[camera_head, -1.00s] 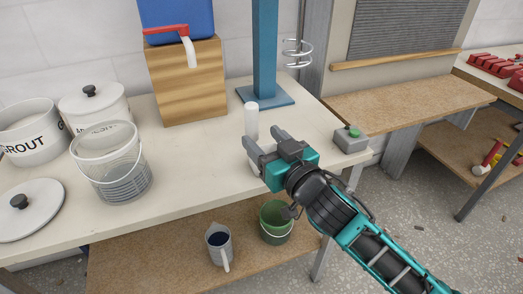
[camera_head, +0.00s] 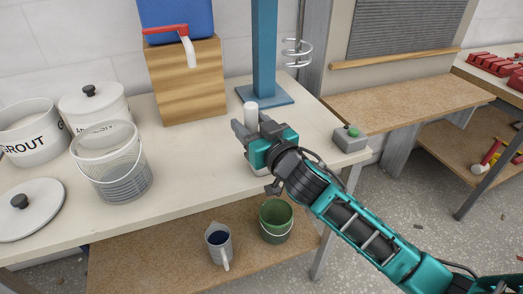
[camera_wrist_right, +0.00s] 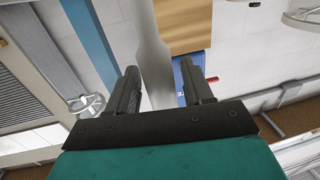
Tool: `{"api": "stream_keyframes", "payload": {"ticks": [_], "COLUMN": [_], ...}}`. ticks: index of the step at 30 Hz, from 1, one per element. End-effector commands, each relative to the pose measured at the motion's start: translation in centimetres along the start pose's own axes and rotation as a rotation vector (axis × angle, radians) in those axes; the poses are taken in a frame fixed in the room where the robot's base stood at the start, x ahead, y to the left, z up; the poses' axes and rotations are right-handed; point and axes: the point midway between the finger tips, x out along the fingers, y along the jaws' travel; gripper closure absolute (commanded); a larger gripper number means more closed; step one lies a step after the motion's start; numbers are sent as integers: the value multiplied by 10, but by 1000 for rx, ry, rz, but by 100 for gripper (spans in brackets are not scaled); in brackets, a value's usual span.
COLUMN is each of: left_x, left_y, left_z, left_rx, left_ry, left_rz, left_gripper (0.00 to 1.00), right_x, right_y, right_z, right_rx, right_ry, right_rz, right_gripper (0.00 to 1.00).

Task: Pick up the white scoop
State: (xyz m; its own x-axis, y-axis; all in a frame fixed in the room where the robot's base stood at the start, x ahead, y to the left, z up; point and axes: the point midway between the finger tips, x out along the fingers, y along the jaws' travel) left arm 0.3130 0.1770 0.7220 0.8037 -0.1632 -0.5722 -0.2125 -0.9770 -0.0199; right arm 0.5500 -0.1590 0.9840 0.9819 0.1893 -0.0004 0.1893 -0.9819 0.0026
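The white scoop (camera_head: 251,113) is on the worktable, its pale handle standing upright. Its lower part is mostly hidden behind my right gripper in the head view, with a white edge below the gripper. My right gripper (camera_head: 254,128) is at the handle. In the right wrist view, the scoop (camera_wrist_right: 152,50) rises between the two fingers of the right gripper (camera_wrist_right: 159,72). The fingers are apart, with gaps visible beside the handle. My left gripper is not in view.
A blue post (camera_head: 264,50) and a wooden block (camera_head: 187,82) stand behind. A grey button box (camera_head: 350,138) is at the right. A green bucket (camera_head: 276,220) and grey jug (camera_head: 218,245) are below.

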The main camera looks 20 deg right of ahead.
Motion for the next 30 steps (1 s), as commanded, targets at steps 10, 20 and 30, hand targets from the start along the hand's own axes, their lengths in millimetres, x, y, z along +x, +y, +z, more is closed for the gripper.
{"api": "stream_keyframes", "payload": {"ticks": [10, 20, 30], "left_x": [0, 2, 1], "left_y": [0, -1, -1], "left_z": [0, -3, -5], "left_rx": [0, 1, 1], "left_ry": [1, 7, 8], "left_rz": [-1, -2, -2], "left_gripper": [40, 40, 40], "right_x": [0, 0, 0], "right_y": [0, 0, 0], "right_z": [0, 0, -6], "right_rx": [0, 0, -1], "right_ry": [0, 0, 3], "right_rz": [0, 0, 0], "right_gripper": [83, 100, 100]}}
